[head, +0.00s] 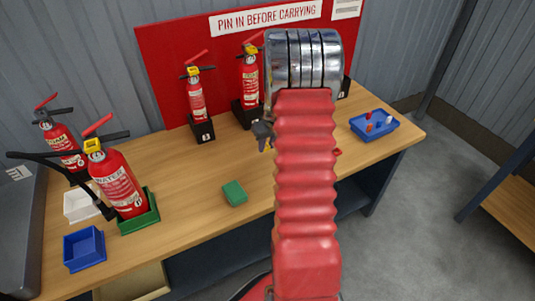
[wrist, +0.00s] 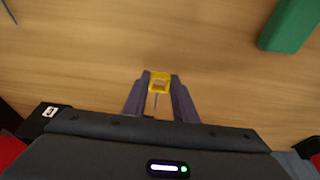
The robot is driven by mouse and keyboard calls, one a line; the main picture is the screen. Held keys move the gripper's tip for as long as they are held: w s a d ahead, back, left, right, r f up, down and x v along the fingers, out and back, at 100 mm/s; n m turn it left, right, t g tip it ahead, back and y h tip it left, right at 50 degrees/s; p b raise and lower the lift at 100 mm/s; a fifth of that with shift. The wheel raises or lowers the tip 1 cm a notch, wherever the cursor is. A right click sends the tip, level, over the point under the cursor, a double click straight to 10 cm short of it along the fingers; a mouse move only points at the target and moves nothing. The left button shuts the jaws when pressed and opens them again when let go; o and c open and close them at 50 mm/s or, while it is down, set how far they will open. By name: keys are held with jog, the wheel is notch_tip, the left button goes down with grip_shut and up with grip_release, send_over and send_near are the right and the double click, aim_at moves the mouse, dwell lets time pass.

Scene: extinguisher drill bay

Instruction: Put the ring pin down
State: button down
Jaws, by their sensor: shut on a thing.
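A yellow ring pin (wrist: 159,87) sits between the two finger tips of my gripper (wrist: 160,82) in the wrist view. The gripper is shut on it, with the yellow ring outward and a thin pin shaft pointing back toward the palm. In the head view my gripper (head: 264,134) shows just left of my red arm, over the middle of the wooden table (head: 190,235). My arm hides part of it and the table behind. I cannot tell whether the pin touches the table.
A green block (head: 234,193) lies left of my gripper. A blue tray (head: 357,128) with small red and white pieces is at right. A WATER extinguisher (head: 118,184) stands in a green tray at left, near white (head: 80,207) and blue (head: 84,248) trays. More extinguishers (head: 196,98) stand behind.

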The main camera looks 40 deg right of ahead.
aim_at(266, 158)
jog(key=shift+f, duration=0.25)
jog(key=shift+f, duration=1.85)
jog(key=shift+s+f, duration=0.15)
jog(key=shift+f, duration=0.3)
